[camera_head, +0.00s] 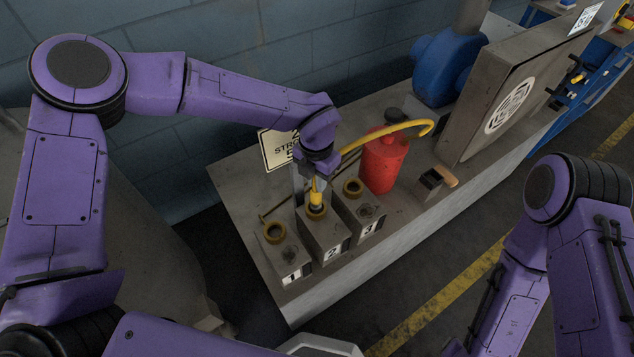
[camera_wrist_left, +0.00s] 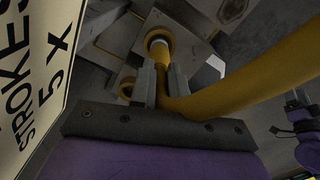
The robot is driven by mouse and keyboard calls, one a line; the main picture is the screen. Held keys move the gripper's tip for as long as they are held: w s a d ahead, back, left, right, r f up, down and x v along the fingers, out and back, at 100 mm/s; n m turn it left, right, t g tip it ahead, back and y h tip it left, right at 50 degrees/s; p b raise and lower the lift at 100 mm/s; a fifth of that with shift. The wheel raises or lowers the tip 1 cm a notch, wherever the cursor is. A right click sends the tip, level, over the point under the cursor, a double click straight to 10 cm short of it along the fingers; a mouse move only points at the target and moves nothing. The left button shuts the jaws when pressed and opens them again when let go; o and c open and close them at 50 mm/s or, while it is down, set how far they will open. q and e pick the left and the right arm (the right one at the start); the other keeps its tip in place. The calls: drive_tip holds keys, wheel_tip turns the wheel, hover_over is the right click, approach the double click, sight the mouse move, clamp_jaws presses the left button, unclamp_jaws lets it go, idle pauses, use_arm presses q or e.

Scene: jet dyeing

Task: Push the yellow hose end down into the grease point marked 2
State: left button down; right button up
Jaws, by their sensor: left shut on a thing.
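My left gripper (camera_head: 311,180) points down over the block marked 2 (camera_head: 330,238) and is shut on the yellow hose end (camera_head: 316,195). The hose end stands nearly upright at the brass ring of grease point 2 (camera_head: 317,212). In the left wrist view the hose end (camera_wrist_left: 162,55) runs between my fingers (camera_wrist_left: 160,88), and its pale tip meets the ring (camera_wrist_left: 155,37). How deep the tip sits is hidden. The yellow hose (camera_head: 385,134) arches from my gripper to the red grease pump (camera_head: 384,163). My right gripper is out of view.
The blocks marked 1 (camera_head: 290,262) and 3 (camera_head: 362,215), with brass rings, flank block 2. A sign (camera_head: 277,149) stands close behind my gripper. A small box with an orange-brown handle (camera_head: 432,183) and a grey panel (camera_head: 512,95) lie to the right.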

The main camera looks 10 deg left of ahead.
use_arm(q)
wheel_tip(320, 180, down, 2)
drive_tip(key=shift+f, duration=0.1)
drive_tip(key=shift+f, duration=0.1)
drive_tip(key=c, duration=1.1)
unclamp_jaws()
drive_tip(key=shift+r, duration=0.35)
wheel_tip(320, 180, up, 12)
drive_tip(key=shift+s+f+b, duration=0.1)
drive_tip(key=shift+f+b, duration=0.05)
drive_tip(key=shift+b, duration=0.15)
drive_tip(key=shift+f, duration=0.1)
